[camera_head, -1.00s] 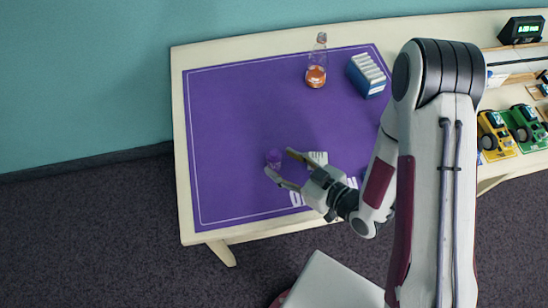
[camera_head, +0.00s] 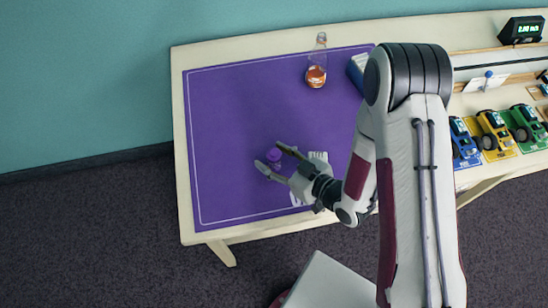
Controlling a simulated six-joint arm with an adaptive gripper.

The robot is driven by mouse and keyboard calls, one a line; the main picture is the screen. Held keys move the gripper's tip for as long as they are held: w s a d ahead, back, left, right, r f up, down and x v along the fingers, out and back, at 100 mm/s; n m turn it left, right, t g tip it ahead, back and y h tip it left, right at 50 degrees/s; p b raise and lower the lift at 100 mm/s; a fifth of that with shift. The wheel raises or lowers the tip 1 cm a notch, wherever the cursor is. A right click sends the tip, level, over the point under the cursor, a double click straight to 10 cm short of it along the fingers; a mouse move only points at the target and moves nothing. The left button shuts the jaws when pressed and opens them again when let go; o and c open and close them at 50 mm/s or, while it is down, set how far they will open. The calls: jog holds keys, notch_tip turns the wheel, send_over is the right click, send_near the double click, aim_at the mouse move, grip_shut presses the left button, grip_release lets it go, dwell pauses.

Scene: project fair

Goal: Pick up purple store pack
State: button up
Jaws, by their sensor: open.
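The purple store pack (camera_head: 275,158) is a small purple piece on the purple mat (camera_head: 230,120), a little left of the mat's middle front. My gripper (camera_head: 269,156) is open, with its two fingers reaching left toward the pack. One fingertip shows to the pack's lower left and the other to its upper right. The pack appears to be between or just beyond the fingertips. I cannot tell whether either finger touches it, and its lower side is partly hidden.
A bottle with orange liquid (camera_head: 316,70) stands at the mat's back. A blue box (camera_head: 357,72) is partly hidden behind my arm. Toy vehicles (camera_head: 494,129) stand on the right. White printed marks lie near my gripper. The mat's left side is clear.

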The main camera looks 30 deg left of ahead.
aim_at(274, 153)
jog(key=c, duration=1.2)
jog(key=shift+r, duration=0.1)
jog(key=shift+c, duration=0.2)
jog(key=shift+r, duration=4.9)
